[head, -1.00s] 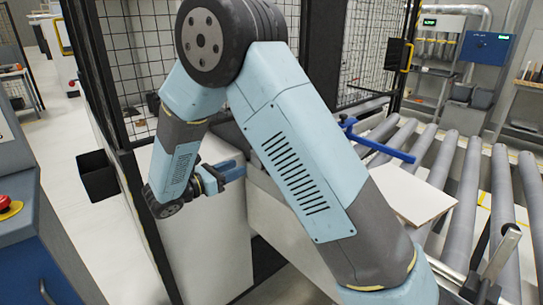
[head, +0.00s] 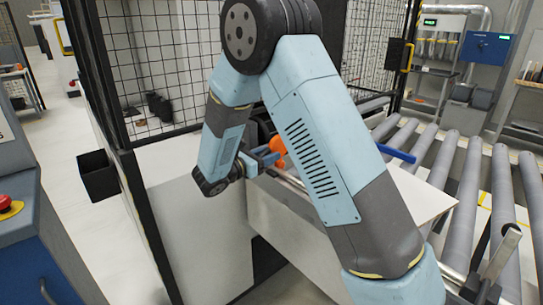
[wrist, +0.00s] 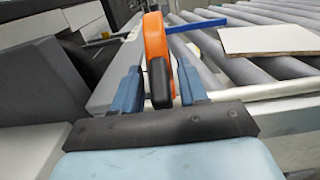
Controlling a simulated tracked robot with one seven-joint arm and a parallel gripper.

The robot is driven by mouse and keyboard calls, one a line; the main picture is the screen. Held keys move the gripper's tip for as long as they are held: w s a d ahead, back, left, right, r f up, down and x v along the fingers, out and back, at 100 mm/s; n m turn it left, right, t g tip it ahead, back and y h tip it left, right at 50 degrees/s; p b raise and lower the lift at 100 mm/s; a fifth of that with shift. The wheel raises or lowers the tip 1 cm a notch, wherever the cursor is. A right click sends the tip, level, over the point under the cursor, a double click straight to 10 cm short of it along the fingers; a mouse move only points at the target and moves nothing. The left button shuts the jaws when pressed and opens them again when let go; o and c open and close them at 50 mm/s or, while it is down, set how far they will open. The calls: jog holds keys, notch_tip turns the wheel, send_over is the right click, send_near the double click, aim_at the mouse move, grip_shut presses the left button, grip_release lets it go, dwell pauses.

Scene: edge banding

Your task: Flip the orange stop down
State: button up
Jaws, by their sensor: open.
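The orange stop (head: 279,148) shows just past my fingertips in the head view, partly hidden behind my arm. In the wrist view the orange stop (wrist: 155,40) stands upright, with a black part (wrist: 160,82) at its near lower end. My gripper (wrist: 158,75) is open, with one blue finger on each side of that black part. I cannot tell whether a finger touches it. In the head view my gripper (head: 264,158) is beside the metal edge of the machine, pointing right.
A blue bar (head: 397,153) reaches over the roller conveyor (head: 465,180). A pale board (head: 420,195) lies on the rollers. A mesh guard (head: 150,65) with a black post stands at the left. A grey block fills the left of the wrist view.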

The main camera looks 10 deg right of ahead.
grip_shut()
dwell(0.4)
